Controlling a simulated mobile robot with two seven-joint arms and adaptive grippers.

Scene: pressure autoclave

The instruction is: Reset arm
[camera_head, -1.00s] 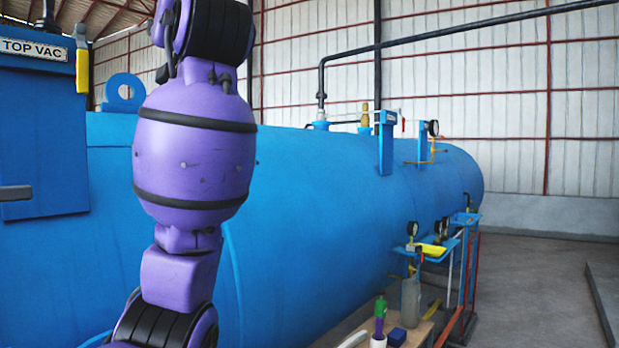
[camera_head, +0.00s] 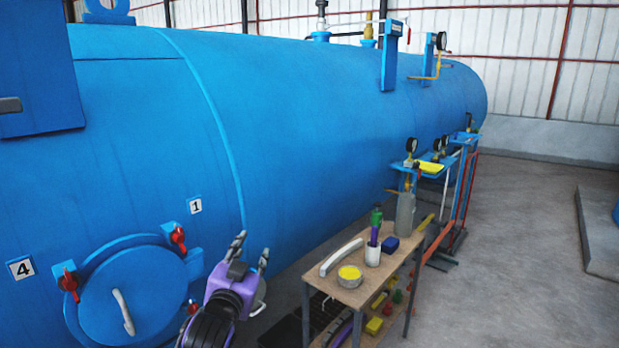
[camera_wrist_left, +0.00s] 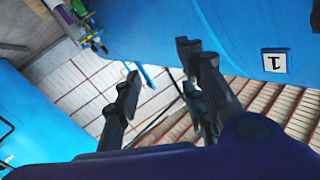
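My left gripper (camera_head: 250,252) is at the lower middle of the head view, in front of the blue autoclave (camera_head: 300,130). Its fingers point up and stand apart, with nothing between them. The left wrist view also shows the spread, empty fingers (camera_wrist_left: 160,75). The gripper is just right of the round hatch (camera_head: 135,295), which looks closed and has a pale handle and red clamp knobs (camera_head: 178,238). Number plates 1 (camera_head: 195,205) and 4 (camera_head: 21,268) are on the tank wall; plate 1 (camera_wrist_left: 275,61) also shows in the left wrist view. My right gripper is in neither view.
A wooden table (camera_head: 335,290) stands right of my gripper, holding a white curved piece (camera_head: 341,257), a yellow-topped round container (camera_head: 349,277), a white cup (camera_head: 373,255) and a grey bottle (camera_head: 405,215). Gauges (camera_head: 411,146) stand behind.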

